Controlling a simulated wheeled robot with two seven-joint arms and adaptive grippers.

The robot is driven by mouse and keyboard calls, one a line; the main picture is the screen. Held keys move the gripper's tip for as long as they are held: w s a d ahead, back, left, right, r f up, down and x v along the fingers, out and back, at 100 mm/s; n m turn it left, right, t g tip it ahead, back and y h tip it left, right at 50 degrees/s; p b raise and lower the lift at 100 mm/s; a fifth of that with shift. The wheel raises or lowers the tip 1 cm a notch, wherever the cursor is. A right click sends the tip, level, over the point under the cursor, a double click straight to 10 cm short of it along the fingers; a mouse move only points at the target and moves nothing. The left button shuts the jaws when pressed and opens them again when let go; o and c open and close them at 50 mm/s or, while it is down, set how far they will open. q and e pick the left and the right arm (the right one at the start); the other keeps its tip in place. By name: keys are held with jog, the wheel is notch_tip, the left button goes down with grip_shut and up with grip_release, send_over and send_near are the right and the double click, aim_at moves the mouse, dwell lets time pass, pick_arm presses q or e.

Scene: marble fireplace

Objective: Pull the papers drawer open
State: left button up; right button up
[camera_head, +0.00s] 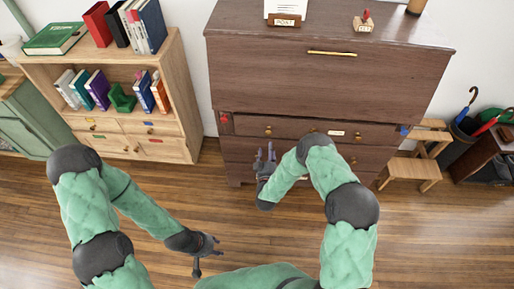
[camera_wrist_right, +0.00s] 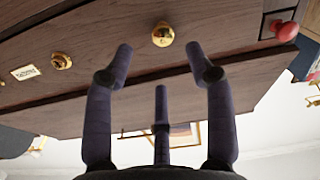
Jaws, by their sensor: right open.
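A dark brown wooden desk (camera_head: 300,85) holds a wide upper drawer row (camera_head: 295,127) with brass knobs and a small pale label (camera_head: 337,133). The label also shows in the right wrist view (camera_wrist_right: 25,72), but I cannot read it. My right gripper (camera_head: 265,152) is open and empty in front of the row's left brass knob (camera_head: 267,130). In the right wrist view this knob (camera_wrist_right: 162,35) appears between and just beyond the spread fingertips (camera_wrist_right: 162,58), with no visible contact. My left gripper (camera_head: 208,256) is open and empty, low over the floor.
A red knob (camera_head: 225,120) is at the row's left end; it also shows in the wrist view (camera_wrist_right: 285,30). A bookcase (camera_head: 165,60) stands left, a step stool (camera_head: 415,165) right. A long brass handle (camera_head: 332,53) is on the panel above. Floor before the desk is clear.

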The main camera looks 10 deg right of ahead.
aim_at(268, 134)
pick_arm(q)
jog(key=f+b, duration=0.2)
jog(key=f, duration=0.1)
jog(key=f+b, duration=0.1)
jog(key=b, duration=0.1)
jog(key=shift+s+a+f, duration=0.2)
jog(key=shift+a+f, duration=0.1)
jog(key=shift+a, duration=0.05)
pick_arm(e)
jog(key=shift+t, duration=0.3)
jog(key=x, duration=1)
jog(key=shift+w, duration=0.25)
grip_shut()
